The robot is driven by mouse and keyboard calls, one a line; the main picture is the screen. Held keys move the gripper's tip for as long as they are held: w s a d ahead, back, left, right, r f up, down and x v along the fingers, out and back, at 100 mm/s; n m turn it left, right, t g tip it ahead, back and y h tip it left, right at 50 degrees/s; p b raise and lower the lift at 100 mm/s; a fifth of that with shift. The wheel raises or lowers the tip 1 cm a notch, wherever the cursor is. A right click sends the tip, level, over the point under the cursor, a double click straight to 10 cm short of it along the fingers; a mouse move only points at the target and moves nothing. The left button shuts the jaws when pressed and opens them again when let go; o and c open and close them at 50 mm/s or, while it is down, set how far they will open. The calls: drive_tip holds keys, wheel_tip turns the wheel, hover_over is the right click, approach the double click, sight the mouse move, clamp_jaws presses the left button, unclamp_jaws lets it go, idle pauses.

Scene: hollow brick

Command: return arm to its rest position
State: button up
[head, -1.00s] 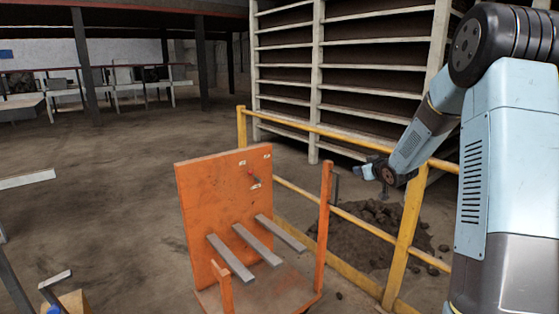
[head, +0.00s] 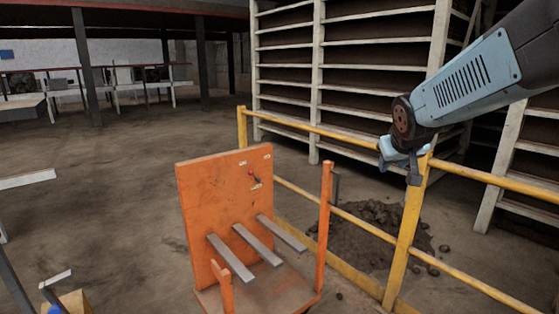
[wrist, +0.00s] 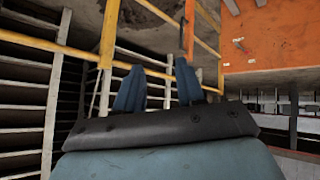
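My gripper (head: 400,168) hangs at the end of my blue-grey arm at the right of the head view, fingers pointing down. In that view it overlaps the top of a yellow rail post. In the wrist view my gripper (wrist: 158,75) shows two dark blue fingers spread apart with nothing between them, so it is open and empty. No brick is held.
An orange cart (head: 213,200) with three grey bars (head: 257,244) stands in front. A yellow railing (head: 408,238) runs to its right, with a dark rubble heap (head: 362,236) behind it. Tall pale shelves (head: 319,85) stand beyond. The floor (head: 120,170) at left is open.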

drive_tip(key=s+a+g+y, duration=0.1)
drive_tip(key=s+a, duration=0.1)
drive_tip(key=s, duration=0.8)
drive_tip(key=s+a+f+m+g, duration=0.1)
drive_tip(key=s+a+g, duration=0.1)
drive_tip(key=s, duration=0.9)
drive_tip(key=shift+s+f+y, duration=0.2)
drive_tip(key=shift+f+y, duration=0.05)
drive_tip(key=shift+y, duration=0.15)
drive_tip(key=shift+a, duration=0.1)
